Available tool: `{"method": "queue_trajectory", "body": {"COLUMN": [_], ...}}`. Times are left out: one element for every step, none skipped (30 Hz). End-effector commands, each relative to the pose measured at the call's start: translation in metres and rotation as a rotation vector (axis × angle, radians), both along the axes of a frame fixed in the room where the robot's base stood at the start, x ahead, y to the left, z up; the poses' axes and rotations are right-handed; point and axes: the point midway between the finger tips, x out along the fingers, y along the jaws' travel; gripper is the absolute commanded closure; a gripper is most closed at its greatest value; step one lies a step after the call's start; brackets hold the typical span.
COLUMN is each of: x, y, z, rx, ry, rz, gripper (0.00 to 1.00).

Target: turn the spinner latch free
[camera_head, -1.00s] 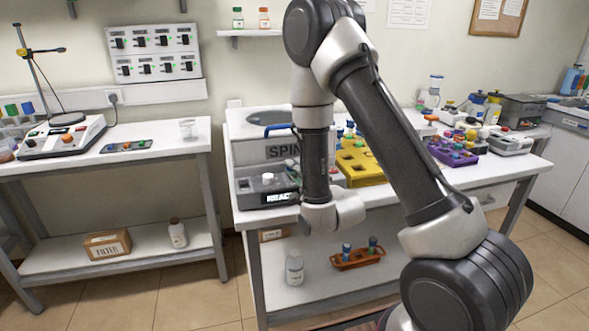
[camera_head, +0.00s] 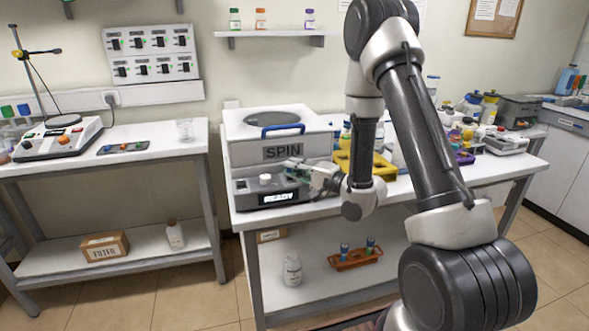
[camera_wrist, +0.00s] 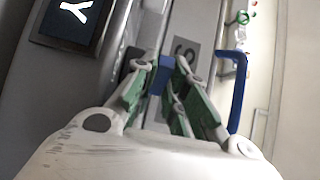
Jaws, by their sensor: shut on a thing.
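The spinner (camera_head: 235,150) is a white box with a round dark window in its lid and "SPIN" on its front. My gripper (camera_head: 289,165) is at the front of the spinner, right of a white knob (camera_head: 265,180) and above the lit display (camera_head: 278,197). In the wrist view my gripper (camera_wrist: 166,66) has its green-lined fingers shut on a small blue piece, the latch (camera_wrist: 160,80). The fingers partly cover it, and its turn angle is hard to tell. The blue lid handle (camera_head: 283,130) is above; it also shows in the wrist view (camera_wrist: 238,92), right of the fingers.
A yellow rack (camera_head: 384,167) stands on the bench just right of the spinner, behind my arm. Bottles and a purple rack (camera_head: 465,158) are farther right.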

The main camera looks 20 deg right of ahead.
Motion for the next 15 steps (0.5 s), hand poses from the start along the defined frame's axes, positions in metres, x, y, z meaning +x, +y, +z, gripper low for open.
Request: {"method": "queue_trajectory", "body": {"x": [0.0003,0.0003,0.0004,0.0004,0.0004,0.0004,0.0004,0.0006,0.0005,0.0005,0.0004,0.0005,0.0004,0.0004,0.0004], "y": [-0.0008,-0.0008,-0.0007,-0.0007,-0.0007,-0.0007,-0.0007,-0.0007,-0.0006,-0.0006,-0.0006,-0.0005,-0.0004,-0.0003,-0.0003], "z": [-0.0008,-0.0008,-0.0008,-0.0008,-0.0007,-0.0007,-0.0007,-0.0007,-0.0006,-0.0006,-0.0005,-0.0004,-0.0004,-0.0003,-0.0003], "rx": [-0.001,-0.001,-0.001,-0.001,-0.001,-0.001,-0.001,-0.001,-0.001,-0.001,-0.001,-0.001,-0.001,-0.001,-0.001], "ry": [0.002,0.002,0.002,0.002,0.002,0.002,0.002,0.002,0.001,0.001,0.001,0.001,0.001,0.001,0.001], "rz": [-0.002,-0.002,-0.002,-0.003,-0.003,-0.003,-0.003,-0.003,-0.003,-0.003,-0.002,-0.002,-0.002,-0.002,-0.002], "gripper": [1.00,1.00,1.00,1.00,1.00,1.00,1.00,0.82,0.77,0.77,0.77,0.77,0.77,0.77,0.77]}}
